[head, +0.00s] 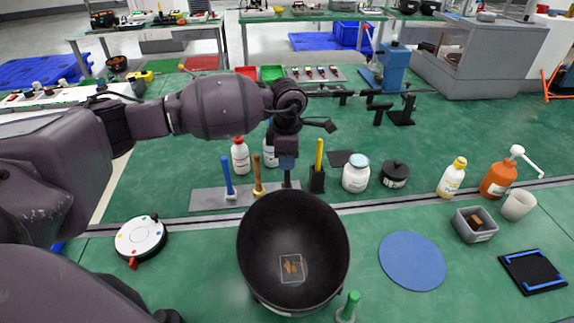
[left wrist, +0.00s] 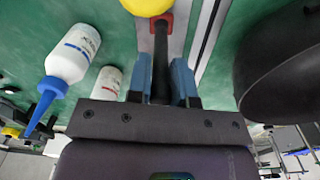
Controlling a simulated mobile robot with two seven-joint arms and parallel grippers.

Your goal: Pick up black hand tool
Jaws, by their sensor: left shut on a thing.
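My left gripper (head: 287,162) points down over the tool rack (head: 206,200), a grey plate on the green table. Its blue fingers, also in the left wrist view (left wrist: 176,85), are shut on the black hand tool (left wrist: 160,62), a slim dark handle. In the head view the black hand tool (head: 287,180) shows only as a short dark stem below the fingers. Its lower end is near a red ring at the rack; I cannot tell whether it is still seated. A blue-handled tool (head: 228,176) and an orange-handled tool (head: 257,176) stand left of it. My right gripper is not in view.
A large black bowl (head: 293,215) is close in front of the rack. A yellow-handled tool (head: 318,155) in a black stand and a white jar (head: 356,174) are to the right. White bottles (head: 240,156) stand behind. A blue disc (head: 411,262) lies right of the bowl.

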